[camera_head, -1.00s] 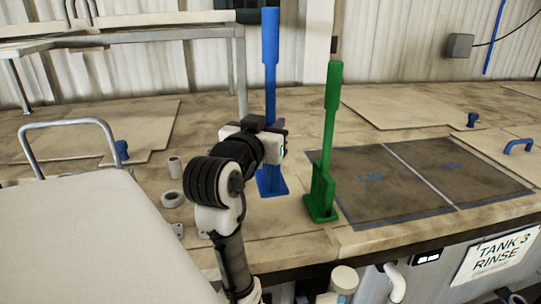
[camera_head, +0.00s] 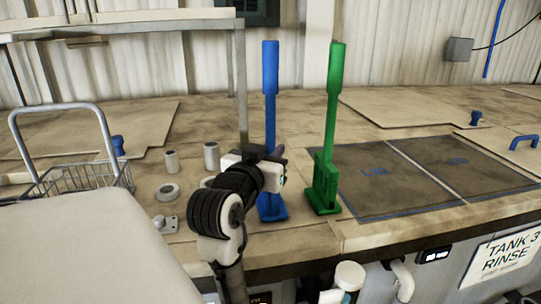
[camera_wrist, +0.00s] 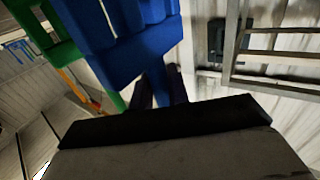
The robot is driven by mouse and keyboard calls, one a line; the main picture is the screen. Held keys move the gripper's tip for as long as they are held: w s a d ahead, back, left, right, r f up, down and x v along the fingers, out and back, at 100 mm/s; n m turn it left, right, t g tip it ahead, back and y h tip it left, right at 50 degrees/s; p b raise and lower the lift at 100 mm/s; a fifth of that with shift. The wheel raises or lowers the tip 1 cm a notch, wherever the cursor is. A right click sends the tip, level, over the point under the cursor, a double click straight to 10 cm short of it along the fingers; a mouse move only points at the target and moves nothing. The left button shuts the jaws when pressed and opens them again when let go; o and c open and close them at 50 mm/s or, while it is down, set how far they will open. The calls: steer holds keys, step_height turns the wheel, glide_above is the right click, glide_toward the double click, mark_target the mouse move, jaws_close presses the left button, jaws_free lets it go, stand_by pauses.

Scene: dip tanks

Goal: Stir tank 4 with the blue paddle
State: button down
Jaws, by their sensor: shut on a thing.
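The blue paddle (camera_head: 270,115) stands upright, its handle up and a blue foot (camera_head: 270,208) at the tank-top surface. I cannot tell whether the foot is the paddle's or a stand's. My gripper (camera_head: 275,166) is shut on the lower part of the blue paddle. In the wrist view, the blue paddle (camera_wrist: 130,35) fills the upper middle, with my gripper (camera_wrist: 155,95) at its narrow part; the fingertips are partly hidden. A similar green paddle (camera_head: 331,110) stands upright just to the right. No tank 4 label shows.
Two dark panels (camera_head: 375,195) with blue outlines lie right of the green paddle. A tank 3 rinse sign (camera_head: 497,255) hangs on the front. Small cylinders (camera_head: 211,157) and a ring (camera_head: 168,192) lie left of my arm. A wire basket (camera_head: 75,178) is at far left.

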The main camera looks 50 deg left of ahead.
steer(key=shift+f, duration=0.2)
steer(key=c, duration=1.3)
jaws_free()
steer(key=shift+c, duration=0.2)
steer(key=shift+b, duration=0.3)
